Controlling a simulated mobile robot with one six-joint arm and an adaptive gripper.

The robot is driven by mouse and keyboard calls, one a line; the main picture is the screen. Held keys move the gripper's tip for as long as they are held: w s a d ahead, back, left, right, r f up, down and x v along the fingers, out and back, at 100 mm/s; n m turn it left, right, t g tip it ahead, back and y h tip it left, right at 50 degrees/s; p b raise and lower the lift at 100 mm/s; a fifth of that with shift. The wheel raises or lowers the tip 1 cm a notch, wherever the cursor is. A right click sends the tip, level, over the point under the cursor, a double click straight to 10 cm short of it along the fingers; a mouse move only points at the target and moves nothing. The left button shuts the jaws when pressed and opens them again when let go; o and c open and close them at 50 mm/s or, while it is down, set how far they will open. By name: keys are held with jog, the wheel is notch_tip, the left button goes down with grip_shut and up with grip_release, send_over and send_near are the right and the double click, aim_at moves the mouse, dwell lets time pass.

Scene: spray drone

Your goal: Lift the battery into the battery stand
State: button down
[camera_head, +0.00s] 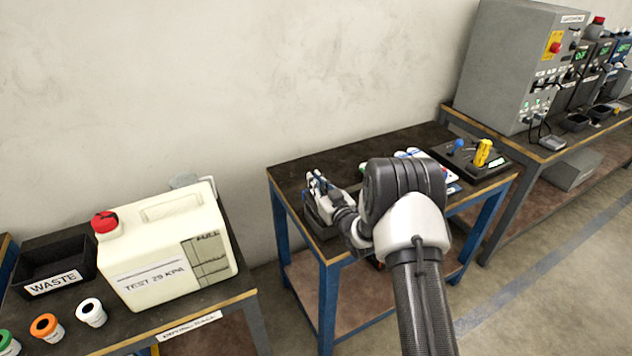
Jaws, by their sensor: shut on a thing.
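My gripper (319,183) is over the left end of the middle table, at the end of my arm, which reaches in from the lower right. It is shut on a dark thing, which I take to be the battery. A dark block-like shape (312,209) shows just below and left of the fingers. I cannot tell whether it is part of the battery or of the battery stand. My wrist and arm hide much of the tabletop, and no battery stand can be made out clearly.
The middle table (322,162) also bears a dark unit (487,170) with blue and yellow parts. On the left bench stand a cream canister (150,284) with a red cap, a black WASTE bin (47,266) and several coloured caps. A grey cabinet (507,75) stands at right.

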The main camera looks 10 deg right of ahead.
jog(key=shift+w+f, duration=0.1)
jog(key=shift+f, duration=0.55)
jog(key=c, duration=1.6)
grip_release()
jog(key=shift+f, duration=0.1)
jog(key=shift+f, duration=0.2)
jog(key=v, duration=1.2)
jog(key=shift+r, duration=0.3)
jog(key=shift+f, duration=0.1)
